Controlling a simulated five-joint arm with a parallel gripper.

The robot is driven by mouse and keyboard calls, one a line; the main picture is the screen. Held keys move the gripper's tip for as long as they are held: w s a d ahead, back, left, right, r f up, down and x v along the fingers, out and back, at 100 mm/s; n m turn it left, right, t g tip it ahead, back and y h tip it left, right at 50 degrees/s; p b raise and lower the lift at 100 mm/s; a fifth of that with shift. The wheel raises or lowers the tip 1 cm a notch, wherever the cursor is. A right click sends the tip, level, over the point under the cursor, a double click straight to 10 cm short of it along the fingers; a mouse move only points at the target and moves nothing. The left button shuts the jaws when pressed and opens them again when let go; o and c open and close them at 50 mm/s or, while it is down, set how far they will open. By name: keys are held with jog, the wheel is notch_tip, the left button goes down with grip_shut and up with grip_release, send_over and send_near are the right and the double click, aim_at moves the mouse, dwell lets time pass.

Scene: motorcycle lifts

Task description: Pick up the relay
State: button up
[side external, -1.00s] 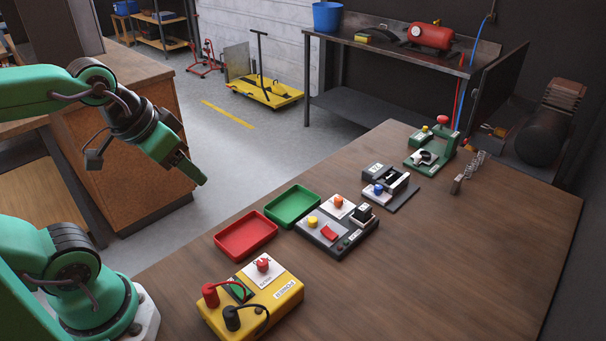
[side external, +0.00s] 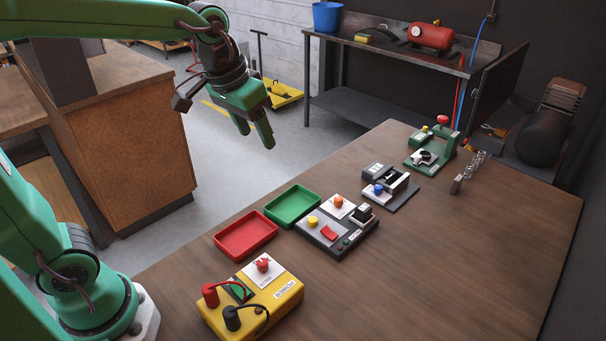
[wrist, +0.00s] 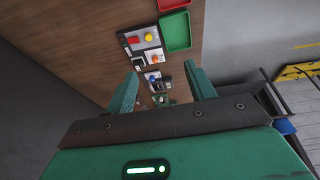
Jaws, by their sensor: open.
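A small black block with a pale label, which looks like the relay (side external: 362,213), sits at the right side of a dark test board (side external: 322,246). The board also carries an orange knob, a yellow button and a red switch. The test board (wrist: 157,55) is small and distant in the wrist view, and the relay is hard to make out there. My gripper (side external: 256,133) is open and empty, its fingers pointing down, high up and left of the board. In the wrist view, both fingers of my gripper (wrist: 163,80) are spread apart with nothing between them.
A green tray (side external: 271,213) and a red tray (side external: 226,248) lie left of the board. A yellow box (side external: 270,315) with plugs stands at the front. A grey blue-button device (side external: 402,203) and a green press (side external: 411,163) stand behind. The table's right side is mostly clear.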

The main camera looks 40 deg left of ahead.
jog(key=w+d+f+g, duration=0.1)
jog(key=w+d+f, duration=0.2)
jog(key=w, duration=0.3)
jog(key=w+d+f+g, duration=0.1)
jog(key=w+d+f, duration=0.2)
jog(key=w, duration=0.3)
jog(key=g, duration=0.2)
send_over(363, 207)
jog(key=f, duration=0.9)
jog(key=shift+s+a+f, duration=0.2)
jog(key=shift+s+f, duration=0.05)
jog(key=shift+f, duration=0.05)
jog(key=shift+w+d+f, duration=0.15)
jog(key=shift+f, duration=0.15)
jog(key=shift+f, duration=0.1)
jog(key=shift+f, duration=1.25)
jog(key=shift+f, duration=0.1)
jog(key=shift+w+d+f, duration=0.1)
jog(key=shift+f, duration=2.4)
jog(key=shift+c, duration=0.2)
